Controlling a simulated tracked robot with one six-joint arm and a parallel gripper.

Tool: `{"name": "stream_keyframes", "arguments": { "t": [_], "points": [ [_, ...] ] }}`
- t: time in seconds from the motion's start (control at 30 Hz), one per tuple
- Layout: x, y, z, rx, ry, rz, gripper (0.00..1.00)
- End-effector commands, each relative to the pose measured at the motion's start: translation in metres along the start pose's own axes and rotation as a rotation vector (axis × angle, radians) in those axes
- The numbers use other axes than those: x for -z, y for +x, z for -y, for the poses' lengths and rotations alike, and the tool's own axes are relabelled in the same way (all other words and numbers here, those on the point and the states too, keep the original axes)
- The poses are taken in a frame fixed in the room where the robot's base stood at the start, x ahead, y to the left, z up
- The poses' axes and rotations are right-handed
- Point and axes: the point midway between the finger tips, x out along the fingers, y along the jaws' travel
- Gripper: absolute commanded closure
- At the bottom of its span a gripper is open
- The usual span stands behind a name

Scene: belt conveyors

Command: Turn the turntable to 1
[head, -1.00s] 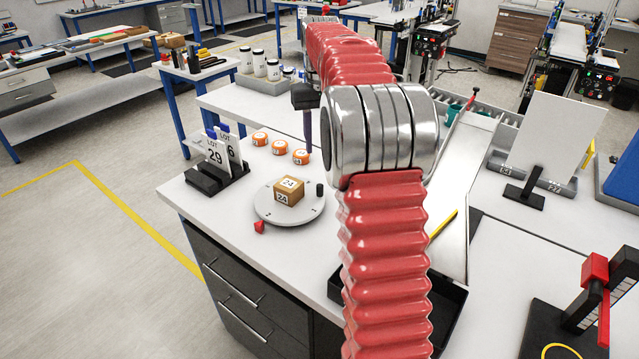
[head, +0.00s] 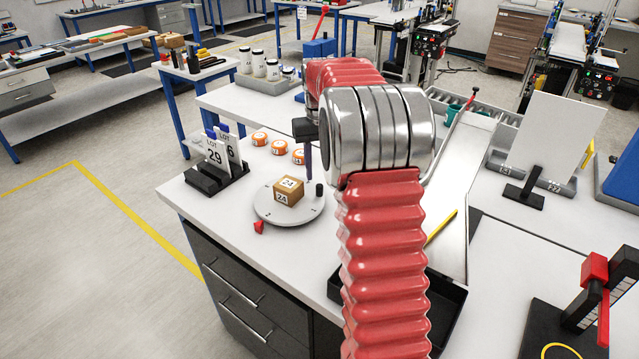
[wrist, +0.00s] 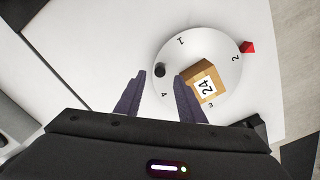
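The white round turntable (head: 275,212) sits on the bench near its front left corner. In the wrist view the turntable (wrist: 200,45) shows numbers around its rim, and the 2 is the one nearest the red pointer (wrist: 247,47). The red pointer also shows in the head view (head: 258,227). A brown box (head: 288,191) labelled 24 stands on the disc. A black upright knob (wrist: 159,70) stands near the rim. My gripper (wrist: 160,78) is open, with its two dark fingers apart and the knob just beyond and between their tips. In the head view my arm hides much of it.
LOT signs in a black holder (head: 208,178) stand left of the turntable. Several orange-lidded pucks (head: 279,147) lie behind it. A black tray (head: 448,305) and a sloping metal chute (head: 455,200) are to the right. The bench in front of the disc is clear.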

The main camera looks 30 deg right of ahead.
Motion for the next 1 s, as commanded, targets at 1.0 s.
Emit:
{"name": "stream_keyframes", "arguments": {
  "t": [1.0],
  "points": [
    [0.0,0.052,0.001,0.0,-0.001,0.0,0.83]
  ]
}}
